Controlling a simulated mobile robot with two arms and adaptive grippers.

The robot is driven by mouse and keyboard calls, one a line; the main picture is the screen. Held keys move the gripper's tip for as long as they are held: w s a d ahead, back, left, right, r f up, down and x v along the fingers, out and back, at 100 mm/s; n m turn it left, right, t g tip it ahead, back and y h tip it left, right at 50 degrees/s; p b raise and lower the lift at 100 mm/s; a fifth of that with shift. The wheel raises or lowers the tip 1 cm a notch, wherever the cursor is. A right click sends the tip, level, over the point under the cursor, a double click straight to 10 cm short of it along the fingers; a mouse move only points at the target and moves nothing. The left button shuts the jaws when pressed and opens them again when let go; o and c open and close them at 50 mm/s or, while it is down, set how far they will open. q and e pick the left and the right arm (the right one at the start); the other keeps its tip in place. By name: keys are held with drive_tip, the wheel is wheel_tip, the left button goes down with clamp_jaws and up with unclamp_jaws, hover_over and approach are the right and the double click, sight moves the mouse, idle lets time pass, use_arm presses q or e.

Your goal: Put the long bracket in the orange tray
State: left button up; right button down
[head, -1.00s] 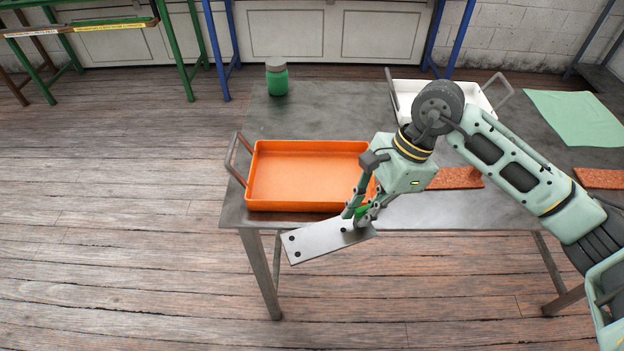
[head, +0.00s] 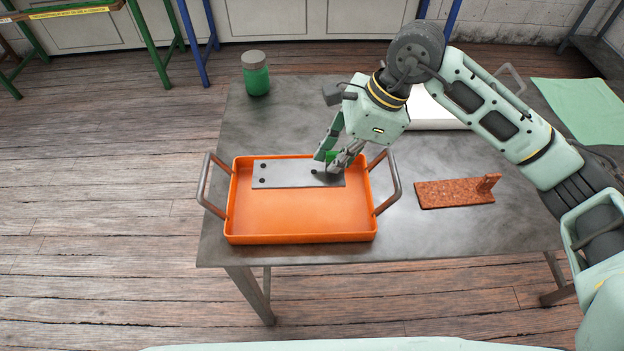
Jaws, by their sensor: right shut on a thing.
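The long bracket (head: 290,175) is a flat grey metal plate with dark holes, seen in the head view over the back part of the orange tray (head: 300,238). It lies within the tray's outline; I cannot tell if it touches the tray floor. The fingers hide part of that end. The tray has grey handles at its left and right ends and holds nothing else that I can see. My left gripper is not in view.
A rust-brown bracket (head: 452,193) with a short upright lies right of the tray. A green jar (head: 256,74) stands at the table's back left. A white tray (head: 436,112) is partly behind my right arm. A green cloth (head: 578,110) lies at the right.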

sight(337, 175)
drive_tip(key=f, duration=0.2)
drive_tip(key=s+f+p, duration=0.1)
drive_tip(key=f, duration=0.1)
drive_tip(key=shift+f, duration=0.2)
drive_tip(key=shift+w+f, duration=0.1)
drive_tip(key=shift+f, duration=0.15)
drive_tip(key=shift+w+f, duration=0.1)
drive_tip(key=shift+f, duration=0.25)
wheel_tip(337, 175, down, 3)
drive_tip(key=shift+r+p, duration=0.1)
drive_tip(key=shift+p, duration=0.5)
drive_tip(key=shift+f, duration=0.25)
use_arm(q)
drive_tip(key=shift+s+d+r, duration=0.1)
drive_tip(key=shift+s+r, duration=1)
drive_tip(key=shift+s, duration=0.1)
use_arm(e)
drive_tip(key=c, duration=1.9)
unclamp_jaws()
